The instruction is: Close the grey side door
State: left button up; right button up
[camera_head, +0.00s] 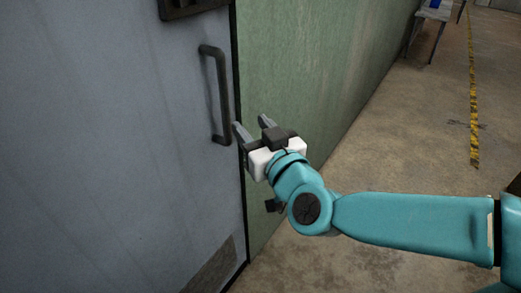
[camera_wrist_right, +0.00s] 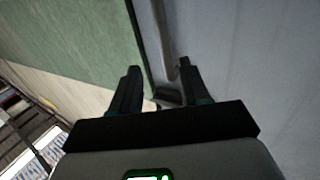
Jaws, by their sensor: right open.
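The grey side door (camera_head: 110,150) fills the left of the head view, with its edge lying along the green wall. Its dark upright handle (camera_head: 217,95) is near that edge. My right gripper (camera_head: 252,125) is open and empty, just right of the handle's lower end, near the door edge. In the right wrist view, my right gripper (camera_wrist_right: 158,72) has its fingers apart, with the grey door (camera_wrist_right: 240,60) behind it and the handle (camera_wrist_right: 164,45) beyond, between the fingertips. I cannot tell whether a finger touches the door. My left gripper is not in view.
A green wall (camera_head: 310,60) runs back to the right of the door. The concrete floor (camera_head: 400,140) is open on the right, with a yellow and black strip (camera_head: 473,100) on it. A table (camera_head: 435,14) stands at the far back.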

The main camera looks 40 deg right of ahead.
pick_arm(q)
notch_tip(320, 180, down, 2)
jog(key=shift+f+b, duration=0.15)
jog(key=shift+b, duration=0.4)
pick_arm(e)
jog(key=v, duration=0.2)
jog(key=shift+s+a, duration=0.15)
jog(key=shift+s, duration=0.25)
